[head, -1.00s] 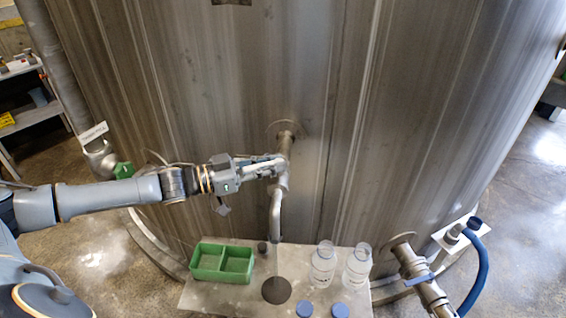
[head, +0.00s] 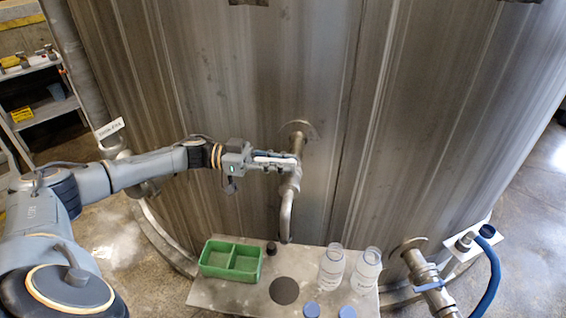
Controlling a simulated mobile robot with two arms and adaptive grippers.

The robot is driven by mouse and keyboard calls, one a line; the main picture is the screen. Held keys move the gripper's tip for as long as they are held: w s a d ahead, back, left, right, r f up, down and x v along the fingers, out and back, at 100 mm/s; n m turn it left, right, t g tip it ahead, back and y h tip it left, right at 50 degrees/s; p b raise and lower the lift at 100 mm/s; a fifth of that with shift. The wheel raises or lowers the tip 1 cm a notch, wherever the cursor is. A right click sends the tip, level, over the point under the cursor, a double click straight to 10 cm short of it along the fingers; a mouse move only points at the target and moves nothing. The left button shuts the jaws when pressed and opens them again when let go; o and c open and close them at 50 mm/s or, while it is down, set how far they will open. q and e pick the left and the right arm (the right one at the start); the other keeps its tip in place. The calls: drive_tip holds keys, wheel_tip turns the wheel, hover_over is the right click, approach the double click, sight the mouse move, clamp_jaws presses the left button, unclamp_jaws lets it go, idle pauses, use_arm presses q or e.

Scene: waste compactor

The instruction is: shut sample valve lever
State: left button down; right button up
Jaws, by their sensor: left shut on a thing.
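The sample valve (head: 291,180) is a metal fitting on a short pipe from the tank wall, with a curved spout (head: 287,215) pointing down over the tray. My left gripper (head: 288,163) reaches in from the left and is shut at the valve's upper part, on the sample valve lever. The fingers hide most of the lever, so its exact angle is hard to tell. No liquid stream is clear below the spout. My right gripper is not in view.
Below the spout is a metal shelf (head: 232,293) with a dark round drain (head: 285,290), a green divided box (head: 231,260), two clear bottles (head: 331,267) and two blue caps (head: 311,308). A pipe with a blue hose (head: 490,275) is at right. The tank wall (head: 240,90) stands close behind.

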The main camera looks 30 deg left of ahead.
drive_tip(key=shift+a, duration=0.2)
use_arm(q)
drive_tip(key=c, duration=1.3)
unclamp_jaws()
drive_tip(key=shift+d, duration=0.1)
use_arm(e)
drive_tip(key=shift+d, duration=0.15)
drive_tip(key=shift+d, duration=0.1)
use_arm(q)
drive_tip(key=v, duration=1.2)
